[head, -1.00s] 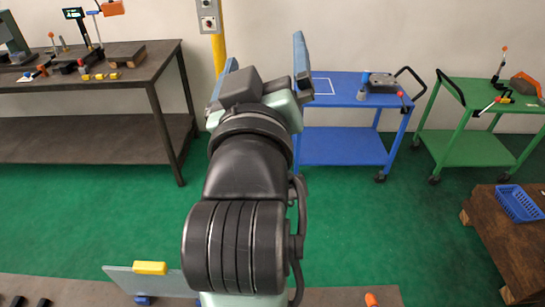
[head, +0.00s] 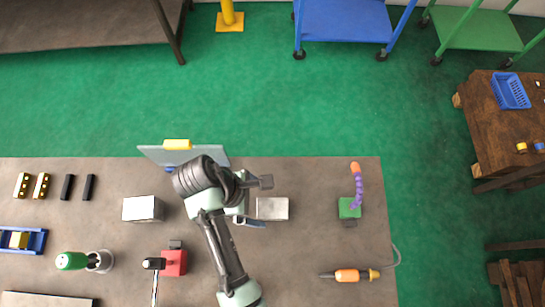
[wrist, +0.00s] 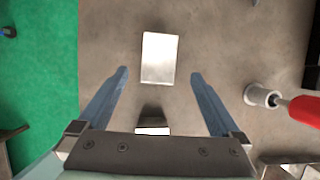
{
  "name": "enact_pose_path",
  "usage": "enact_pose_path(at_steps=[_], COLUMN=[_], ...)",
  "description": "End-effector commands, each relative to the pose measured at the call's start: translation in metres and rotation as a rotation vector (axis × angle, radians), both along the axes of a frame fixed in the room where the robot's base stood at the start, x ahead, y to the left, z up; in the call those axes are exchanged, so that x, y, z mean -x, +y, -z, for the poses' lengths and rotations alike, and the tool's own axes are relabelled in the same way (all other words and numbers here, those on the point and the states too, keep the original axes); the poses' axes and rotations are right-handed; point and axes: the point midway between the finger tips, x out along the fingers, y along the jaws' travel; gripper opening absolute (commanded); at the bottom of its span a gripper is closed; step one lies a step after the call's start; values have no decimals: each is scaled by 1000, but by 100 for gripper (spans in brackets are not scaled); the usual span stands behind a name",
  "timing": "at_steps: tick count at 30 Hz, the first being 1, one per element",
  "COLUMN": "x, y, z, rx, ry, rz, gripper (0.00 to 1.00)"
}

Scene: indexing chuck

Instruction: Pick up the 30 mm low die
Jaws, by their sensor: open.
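A pale metal block (head: 272,208) lies on the brown worktop in the head view, just right of my gripper (head: 257,203). It is probably the low die, but no size mark is readable. In the wrist view, a bright rectangular block (wrist: 159,58) is ahead, between the lines of my two blue fingers (wrist: 159,74). The fingers are open and hold nothing. Height above the block cannot be told. A second piece with a dark side and bright edge (wrist: 152,125) shows close to the palm. Another metal block (head: 142,209) stands farther left in the head view.
A red clamp-like piece (head: 175,262) and a green-handled tool (head: 72,260) are front left. A purple gooseneck (head: 358,187) stands right, with an orange-handled tool (head: 347,275) in front.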

Motion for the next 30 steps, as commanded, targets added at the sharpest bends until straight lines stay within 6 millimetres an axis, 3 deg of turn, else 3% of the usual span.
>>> enact_pose_path(at_steps=[8, 18, 26, 30], x=[0, -1, -1, -1], y=[-9, -26, -27, -27], z=[19, 58, 61, 61], rx=[-1, -2, -3, -3], ry=[-1, -2, -5, -5], rz=[2, 3, 2, 2], gripper=[100, 100, 100, 78])
